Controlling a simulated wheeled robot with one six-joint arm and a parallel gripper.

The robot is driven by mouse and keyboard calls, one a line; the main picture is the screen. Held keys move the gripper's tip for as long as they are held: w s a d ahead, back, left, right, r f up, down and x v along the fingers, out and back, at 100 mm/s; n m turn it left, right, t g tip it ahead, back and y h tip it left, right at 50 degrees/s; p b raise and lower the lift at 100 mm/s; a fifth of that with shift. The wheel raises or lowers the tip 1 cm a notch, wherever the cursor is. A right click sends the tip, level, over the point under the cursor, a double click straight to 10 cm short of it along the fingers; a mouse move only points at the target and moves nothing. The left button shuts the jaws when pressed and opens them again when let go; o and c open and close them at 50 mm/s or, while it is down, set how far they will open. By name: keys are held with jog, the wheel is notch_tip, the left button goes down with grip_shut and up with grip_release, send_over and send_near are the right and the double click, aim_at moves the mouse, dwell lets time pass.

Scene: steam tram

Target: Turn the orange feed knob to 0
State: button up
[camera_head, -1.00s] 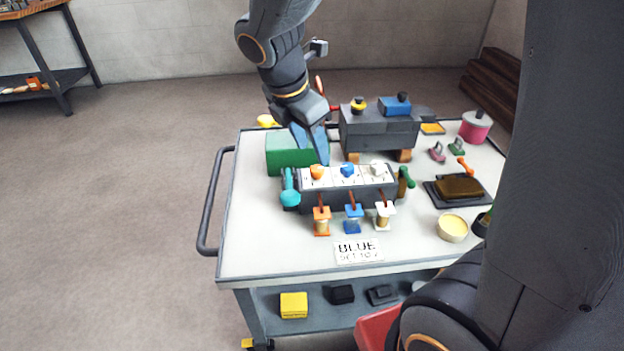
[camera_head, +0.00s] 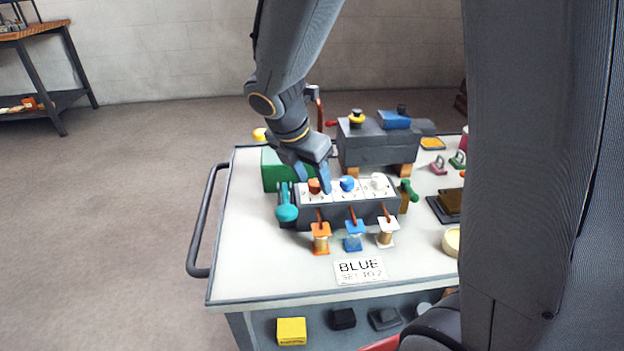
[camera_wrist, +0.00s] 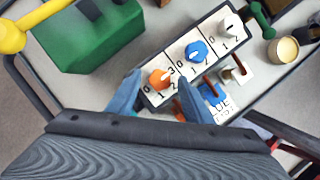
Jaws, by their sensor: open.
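The orange feed knob (camera_head: 314,186) is the leftmost of three knobs on a dark box with white dial plates. It also shows in the wrist view (camera_wrist: 160,79), with figures around it; its exact setting is hard to read. The blue knob (camera_head: 347,184) and the white knob (camera_head: 378,181) stand to its right. My gripper (camera_head: 314,184) is open, with its blue fingers on either side of the orange knob. In the wrist view the fingertips (camera_wrist: 154,86) flank the knob, and I cannot tell whether they touch it.
A teal lever (camera_head: 287,208) and a green lever (camera_head: 409,191) flank the box. Orange, blue and white spools (camera_head: 353,236) stand in front, near a card (camera_head: 360,270) reading BLUE. A green block (camera_head: 279,168) and a grey machine (camera_head: 381,143) stand behind. The cart's front left top is clear.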

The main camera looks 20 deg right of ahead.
jog(key=c, duration=1.1)
jog(key=shift+o, duration=0.2)
